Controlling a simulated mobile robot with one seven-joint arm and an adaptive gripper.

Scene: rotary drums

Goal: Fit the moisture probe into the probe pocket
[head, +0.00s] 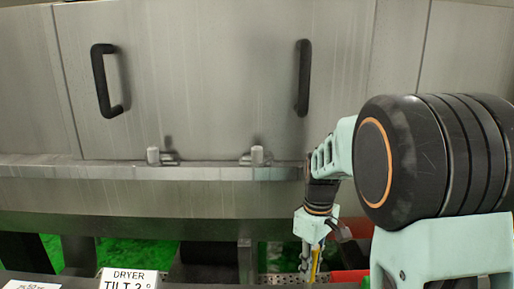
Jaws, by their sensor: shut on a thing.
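My gripper (314,270) hangs downward at the lower right of the middle, in front of the drum, and is small in this view. It is shut on a slim piece with a yellow strip (315,266), which seems to be the moisture probe. The piece points down and its lower end is not clear at the picture's bottom edge. I cannot make out the probe pocket.
The steel drum casing (200,90) fills the back, with two black handles (102,80) and a ledge (100,172) with two pegs. A "DRYER TILT" sign (128,282) stands at the bottom left. A red part (350,276) lies right of my gripper.

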